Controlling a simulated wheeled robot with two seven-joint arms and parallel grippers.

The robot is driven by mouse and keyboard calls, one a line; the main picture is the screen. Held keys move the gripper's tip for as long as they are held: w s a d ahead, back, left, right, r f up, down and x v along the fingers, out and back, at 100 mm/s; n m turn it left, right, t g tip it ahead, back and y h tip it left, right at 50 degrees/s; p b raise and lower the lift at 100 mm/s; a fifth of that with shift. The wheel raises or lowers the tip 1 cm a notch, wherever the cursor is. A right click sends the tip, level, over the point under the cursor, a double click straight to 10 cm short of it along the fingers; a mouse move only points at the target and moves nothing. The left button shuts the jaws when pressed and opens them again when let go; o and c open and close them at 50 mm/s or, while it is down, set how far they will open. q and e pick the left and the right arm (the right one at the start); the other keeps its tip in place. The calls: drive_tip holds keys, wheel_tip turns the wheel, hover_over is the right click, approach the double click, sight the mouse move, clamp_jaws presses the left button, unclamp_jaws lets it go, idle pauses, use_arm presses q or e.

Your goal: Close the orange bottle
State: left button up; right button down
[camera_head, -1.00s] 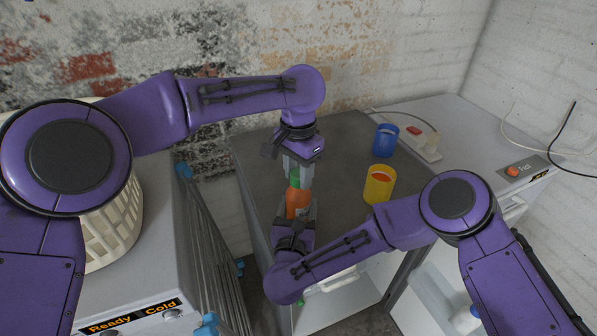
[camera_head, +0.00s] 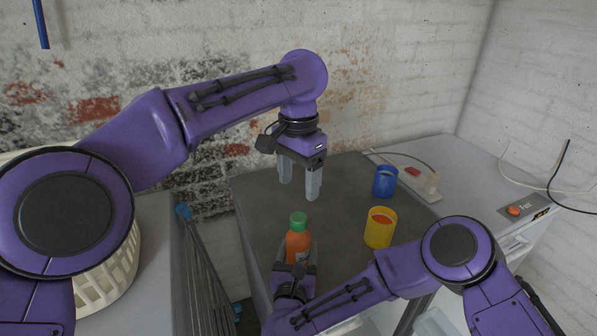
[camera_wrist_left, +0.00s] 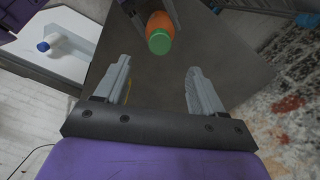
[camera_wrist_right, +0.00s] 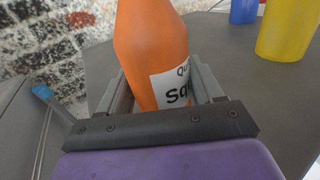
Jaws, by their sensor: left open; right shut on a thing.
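The orange bottle (camera_head: 298,245) stands upright on the dark counter, with a green cap (camera_head: 298,220) on its top. My right gripper (camera_head: 296,270) is shut on the lower body of the orange bottle; the right wrist view shows the bottle (camera_wrist_right: 150,45) between its fingers, with a white label. My left gripper (camera_head: 299,190) is open and empty, pointing down above the cap and apart from it. The left wrist view shows the green cap (camera_wrist_left: 159,41) beyond and between the open fingers (camera_wrist_left: 160,90). Whether the cap is fully tight cannot be told.
A yellow cup (camera_head: 380,228) with orange contents and a blue cup (camera_head: 385,181) stand right of the bottle. A white basket (camera_head: 105,283) is at the left. The dark counter (camera_head: 262,200) is clear around the bottle.

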use_arm(q)
drive_tip(key=shift+r, duration=1)
use_arm(e)
drive_tip(key=shift+c, duration=0.4)
unclamp_jaws()
use_arm(q)
wheel_tip(320, 180, down, 3)
drive_tip(key=b, duration=0.2)
drive_tip(key=shift+r+b, duration=0.1)
drive_tip(key=shift+b, duration=0.3)
use_arm(e)
drive_tip(key=s, duration=0.3)
drive_tip(key=s+a, duration=0.1)
drive_tip(key=s, duration=0.5)
drive_tip(key=shift+s+a, duration=0.15)
drive_tip(key=shift+s, duration=0.55)
